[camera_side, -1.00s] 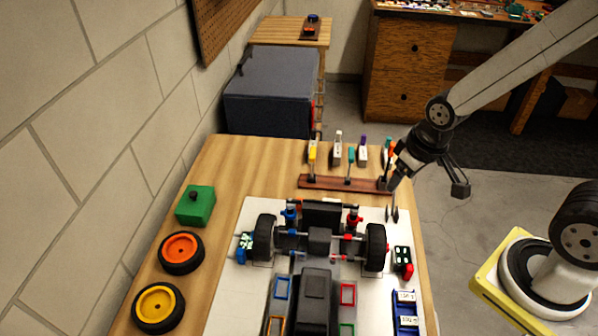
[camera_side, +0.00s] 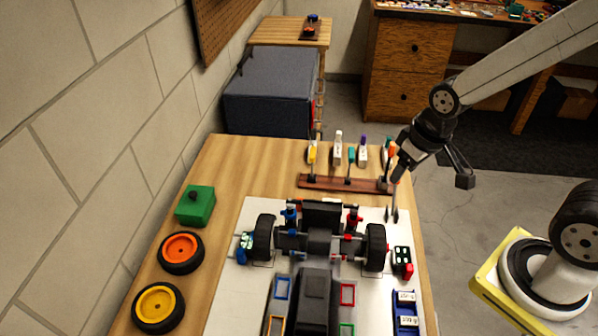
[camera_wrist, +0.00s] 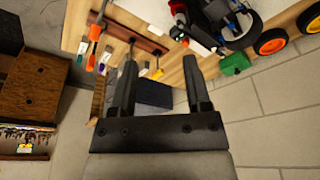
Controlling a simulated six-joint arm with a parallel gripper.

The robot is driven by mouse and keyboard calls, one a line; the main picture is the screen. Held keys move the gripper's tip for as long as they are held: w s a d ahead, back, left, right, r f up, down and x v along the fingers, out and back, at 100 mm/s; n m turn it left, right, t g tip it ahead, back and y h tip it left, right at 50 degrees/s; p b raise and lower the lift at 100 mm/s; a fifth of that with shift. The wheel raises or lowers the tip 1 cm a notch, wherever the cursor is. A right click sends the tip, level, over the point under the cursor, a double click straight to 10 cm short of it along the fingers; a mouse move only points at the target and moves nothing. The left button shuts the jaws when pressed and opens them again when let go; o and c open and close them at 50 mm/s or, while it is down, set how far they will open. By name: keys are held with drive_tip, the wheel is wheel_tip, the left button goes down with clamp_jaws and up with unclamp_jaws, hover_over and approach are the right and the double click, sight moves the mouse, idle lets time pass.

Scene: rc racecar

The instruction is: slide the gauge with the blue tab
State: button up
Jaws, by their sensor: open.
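The gauge with the blue tab (camera_side: 243,247) is a small dark piece with pale markings. It lies on the white mat (camera_side: 228,300), left of the car's left front wheel in the side view. I cannot make it out in the wrist view. My gripper (camera_side: 391,214) points down near the mat's far right corner, right of the car and well away from this gauge. Its two fingers are apart with nothing between them, as the wrist view also shows (camera_wrist: 160,65).
The car (camera_side: 318,260) stands mid-mat. A gauge with a red tab (camera_side: 404,262) lies to its right. A wooden tool rack (camera_side: 330,183) stands behind. A green block (camera_side: 195,206), an orange wheel (camera_side: 181,251) and a yellow wheel (camera_side: 158,306) line the left side.

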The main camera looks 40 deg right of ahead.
drive_tip(key=shift+w+v, duration=0.3)
drive_tip(key=shift+v, duration=1.1)
drive_tip(key=m+g, duration=0.3)
drive_tip(key=m, duration=0.6)
hover_over(240, 252)
wheel_tip(240, 252, down, 21)
drive_tip(key=shift+f, duration=0.1)
drive_tip(key=shift+f, duration=3.8)
drive_tip(key=shift+c, duration=0.2)
